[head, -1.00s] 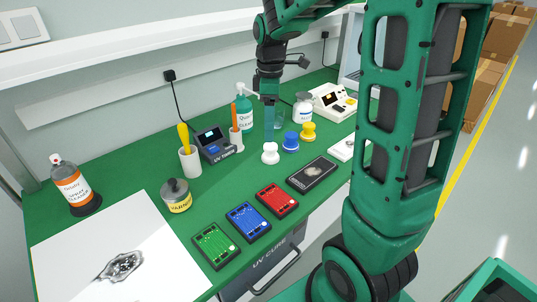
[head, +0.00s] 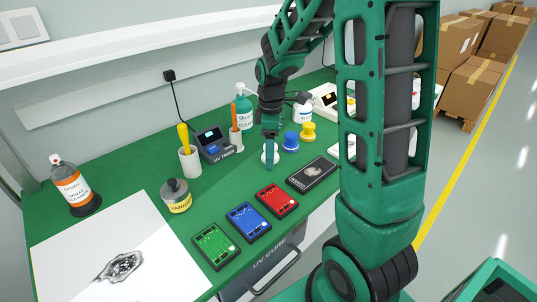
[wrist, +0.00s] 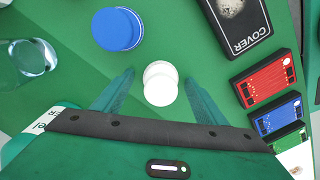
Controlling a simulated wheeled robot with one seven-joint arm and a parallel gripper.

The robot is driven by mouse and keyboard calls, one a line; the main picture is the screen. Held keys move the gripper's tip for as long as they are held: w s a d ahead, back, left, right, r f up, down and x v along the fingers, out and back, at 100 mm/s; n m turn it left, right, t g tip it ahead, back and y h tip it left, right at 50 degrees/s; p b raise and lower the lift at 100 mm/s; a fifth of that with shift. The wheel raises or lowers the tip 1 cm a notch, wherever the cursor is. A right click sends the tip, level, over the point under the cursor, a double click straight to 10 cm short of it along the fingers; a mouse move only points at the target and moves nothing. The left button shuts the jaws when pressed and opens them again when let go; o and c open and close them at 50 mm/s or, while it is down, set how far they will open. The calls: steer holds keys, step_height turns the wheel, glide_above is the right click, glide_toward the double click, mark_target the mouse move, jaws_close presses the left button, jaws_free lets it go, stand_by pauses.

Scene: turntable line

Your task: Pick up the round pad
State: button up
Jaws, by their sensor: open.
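A white round pad with a knob-like top stands on the green table, between my gripper's fingers in the wrist view (wrist: 160,84). In the head view the white pad (head: 264,157) is partly hidden behind a finger. My gripper (head: 270,150) points down over it, open, with one finger on each side; I cannot tell whether either finger touches it. A blue round pad (wrist: 117,29) and a yellow one (head: 308,131) of like shape stand beside it; the blue one also shows in the head view (head: 290,142).
A black COVER box (head: 312,173) and red (head: 276,200), blue (head: 248,221) and green (head: 215,245) boards lie in front. A clear glass (wrist: 33,58) stands near the blue pad. A UV timer (head: 213,143), brush cup (head: 190,161) and varnish jar (head: 176,196) stand left.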

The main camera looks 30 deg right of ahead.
steer(key=c, duration=1.1)
steer(key=shift+r, duration=0.15)
steer(key=shift+r, duration=0.55)
step_height(320, 180, up, 3)
steer(key=shift+f, duration=0.1)
steer(key=a+r, duration=0.2)
steer(key=a, duration=0.2)
steer(key=a+r, duration=0.2)
steer(key=a, duration=0.1)
steer(key=a+r, duration=0.3)
steer(key=a, duration=0.1)
steer(key=shift+s+a, duration=0.3)
steer(key=shift+a, duration=0.05)
steer(key=o, duration=0.3)
steer(key=shift+c, duration=1.1)
